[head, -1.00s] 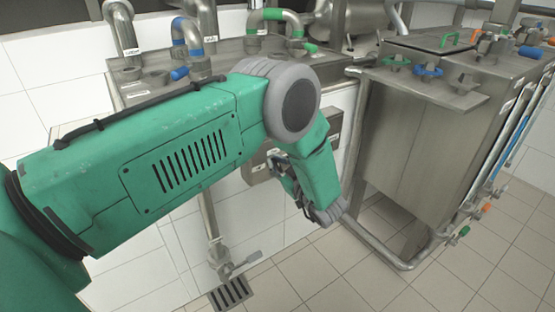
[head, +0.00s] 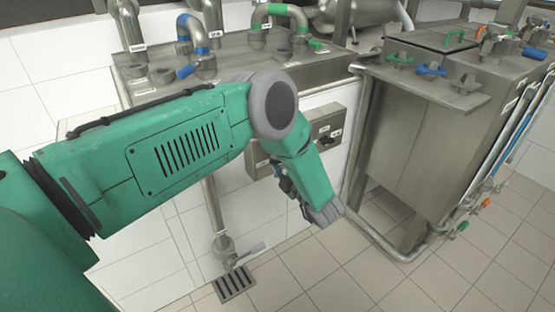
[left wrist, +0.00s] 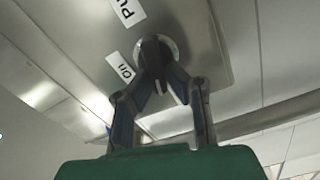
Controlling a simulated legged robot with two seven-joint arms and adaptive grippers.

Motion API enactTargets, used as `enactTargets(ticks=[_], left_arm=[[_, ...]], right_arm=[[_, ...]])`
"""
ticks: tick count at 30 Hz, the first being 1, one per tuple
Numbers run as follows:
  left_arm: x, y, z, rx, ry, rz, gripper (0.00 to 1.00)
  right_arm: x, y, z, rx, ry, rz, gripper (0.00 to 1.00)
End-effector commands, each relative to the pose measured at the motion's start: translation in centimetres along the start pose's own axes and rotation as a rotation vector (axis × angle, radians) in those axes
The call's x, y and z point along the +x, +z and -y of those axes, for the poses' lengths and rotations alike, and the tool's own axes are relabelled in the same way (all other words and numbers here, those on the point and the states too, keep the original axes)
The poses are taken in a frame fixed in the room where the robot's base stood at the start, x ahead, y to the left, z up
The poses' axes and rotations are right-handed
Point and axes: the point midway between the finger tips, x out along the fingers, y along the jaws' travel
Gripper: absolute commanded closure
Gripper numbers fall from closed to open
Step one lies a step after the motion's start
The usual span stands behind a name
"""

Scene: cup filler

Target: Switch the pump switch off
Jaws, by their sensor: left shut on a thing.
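In the left wrist view a dark round knob, the pump switch (left wrist: 150,50), sits on a metal panel (left wrist: 195,30). Beside it are a label beginning "Pu" and a label "On". My left gripper (left wrist: 165,88) is shut on this knob, its fingers on either side of it. In the head view the metal switch box (head: 340,117) is on the white tiled wall, partly behind my green left arm. Another view of my left gripper (head: 288,187) shows it below the box's left part, mostly hidden by the arm. A dark knob (head: 325,138) shows on the box's right part. My right gripper is not in view.
A large steel tank (head: 415,135) with coloured valves stands to the right of the box. Pipes (head: 205,30) and valves stand on the steel counter above. A floor drain (head: 234,284) lies below. The tiled floor in front is clear.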

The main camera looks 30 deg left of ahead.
Motion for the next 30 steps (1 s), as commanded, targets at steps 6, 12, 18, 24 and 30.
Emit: enactTargets(ticks=[6, 12, 18, 24, 30], left_arm=[[-0.31, -0.04, 0.84, -0.142, -0.012, 0.003, 1.0], [-0.4, 0.01, 1.09, -0.231, -0.013, 0.003, 1.0], [-0.42, 0.02, 1.26, -0.273, -0.013, 0.003, 1.0], [-0.45, 0.03, 1.34, -0.284, -0.015, 0.003, 1.0], [-0.47, 0.03, 1.39, -0.284, -0.016, 0.003, 1.0]], right_arm=[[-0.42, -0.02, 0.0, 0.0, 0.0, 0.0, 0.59], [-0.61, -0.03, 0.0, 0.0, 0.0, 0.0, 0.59], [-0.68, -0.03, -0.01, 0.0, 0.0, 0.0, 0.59], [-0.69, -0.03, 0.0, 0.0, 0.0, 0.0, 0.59], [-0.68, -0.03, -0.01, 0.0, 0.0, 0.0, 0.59]])
